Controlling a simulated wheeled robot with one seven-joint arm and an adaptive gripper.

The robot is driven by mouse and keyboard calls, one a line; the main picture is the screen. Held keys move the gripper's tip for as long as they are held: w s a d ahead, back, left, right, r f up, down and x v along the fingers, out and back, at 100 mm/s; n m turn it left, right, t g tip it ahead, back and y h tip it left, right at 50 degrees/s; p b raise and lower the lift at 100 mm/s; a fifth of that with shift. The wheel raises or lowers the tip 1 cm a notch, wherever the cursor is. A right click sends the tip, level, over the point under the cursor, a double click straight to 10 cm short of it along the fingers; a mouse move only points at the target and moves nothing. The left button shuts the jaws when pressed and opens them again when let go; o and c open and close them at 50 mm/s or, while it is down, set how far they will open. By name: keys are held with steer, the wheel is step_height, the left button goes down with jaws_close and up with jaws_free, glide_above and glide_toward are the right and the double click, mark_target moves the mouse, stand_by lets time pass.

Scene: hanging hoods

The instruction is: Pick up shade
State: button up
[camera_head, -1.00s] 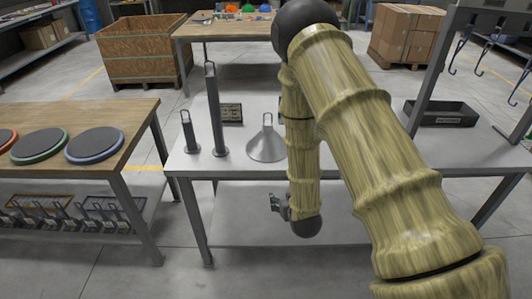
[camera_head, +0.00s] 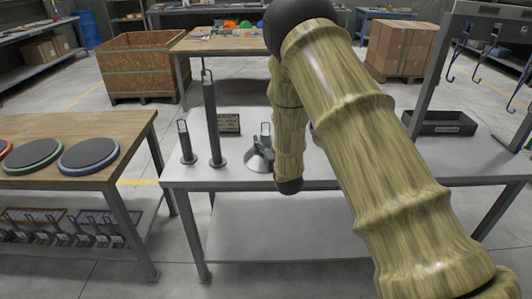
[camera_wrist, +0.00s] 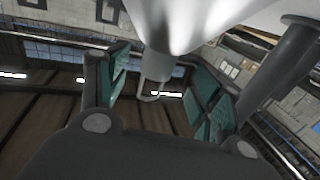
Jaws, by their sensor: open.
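The shade (camera_head: 253,162) is a grey metal cone with a narrow neck and a wire loop on top. It stands on the grey table, partly hidden behind my gripper and arm in the head view. In the wrist view its pale cone (camera_wrist: 185,18) fills the top, with its neck and loop between my fingers. My gripper (camera_wrist: 160,80) is open, with a green-padded finger on each side of the neck and visible gaps.
A tall dark post (camera_head: 213,125) and a short one (camera_head: 186,143) stand left of the shade; a dark cylinder (camera_wrist: 283,65) shows close on the wrist view's right. A small sign (camera_head: 229,123) stands behind. A black tray (camera_head: 440,122) is at right.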

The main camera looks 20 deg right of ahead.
mark_target(267, 139)
steer(key=shift+w+d+p, duration=0.15)
steer(key=shift+w+p, duration=0.25)
steer(key=shift+w, duration=0.85)
steer(key=shift+w+d+p, duration=0.1)
steer(key=shift+w+p, duration=0.25)
steer(key=shift+w, duration=0.9)
steer(key=shift+s, duration=0.1)
jaws_close()
